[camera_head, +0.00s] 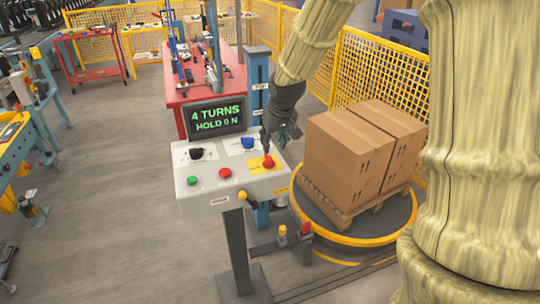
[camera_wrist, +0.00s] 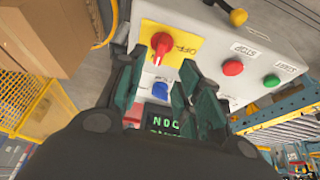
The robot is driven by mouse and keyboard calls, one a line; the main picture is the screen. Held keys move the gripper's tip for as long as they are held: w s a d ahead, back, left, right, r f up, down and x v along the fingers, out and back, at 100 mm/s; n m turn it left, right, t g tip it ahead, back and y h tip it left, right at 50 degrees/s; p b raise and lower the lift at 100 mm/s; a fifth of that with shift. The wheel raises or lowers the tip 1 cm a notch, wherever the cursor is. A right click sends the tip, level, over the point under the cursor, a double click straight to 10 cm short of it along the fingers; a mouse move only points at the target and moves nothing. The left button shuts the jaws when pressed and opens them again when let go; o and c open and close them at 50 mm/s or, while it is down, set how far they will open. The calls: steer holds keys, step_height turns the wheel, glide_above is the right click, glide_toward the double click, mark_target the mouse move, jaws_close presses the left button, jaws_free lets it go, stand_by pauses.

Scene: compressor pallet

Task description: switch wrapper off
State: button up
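The wrapper's control panel (camera_head: 228,188) is a light grey box on a post. A red rotary switch on a yellow plate (camera_wrist: 180,42) sits at its right end; the red knob (camera_wrist: 160,44) shows between and just beyond my fingertips. The plate carries lettering that looks like OFF. My gripper (camera_wrist: 158,72) points down over the switch with its fingers apart, and nothing shows held. In the head view my gripper (camera_head: 268,148) is right above the red knob (camera_head: 268,162) and partly covers it. Whether a finger touches the knob cannot be told.
The panel also has a green button (camera_head: 193,180), a red button (camera_head: 225,172), a black knob (camera_head: 196,153), a blue knob (camera_head: 248,143) and a yellow knob (camera_head: 242,195). A screen (camera_head: 216,116) reads "4 TURNS HOLD 0 N". Boxes (camera_head: 345,160) stand on a pallet at right.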

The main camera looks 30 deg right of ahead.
mark_target(269, 157)
steer(key=shift+p+x, duration=0.9)
steer(key=shift+x, duration=3.6)
jaws_close()
